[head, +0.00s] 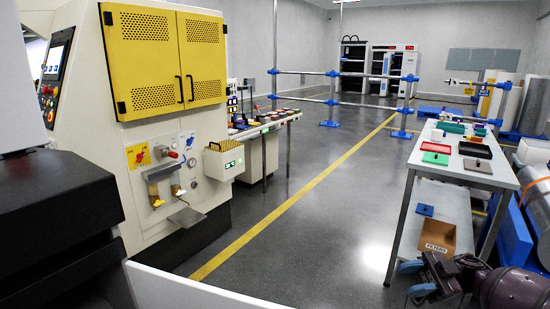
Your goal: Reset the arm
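My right gripper (413,278) is at the bottom right. Its two pale blue fingertips point left and stand apart, with nothing seen between them. The purple wrist and arm behind it come in from the bottom right corner. The gripper appears in front of the lower part of the white table (505,180), near the box marked FILTERS (436,236); whether it touches anything cannot be told. My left gripper is not in view.
A cream machine with yellow doors (155,45) stands left, beside a bench (265,127) of small parts. Red (430,132) and black (477,139) trays lie on the white table. A rail fence (350,74) crosses the back. The floor between, with its yellow line (290,202), is clear.

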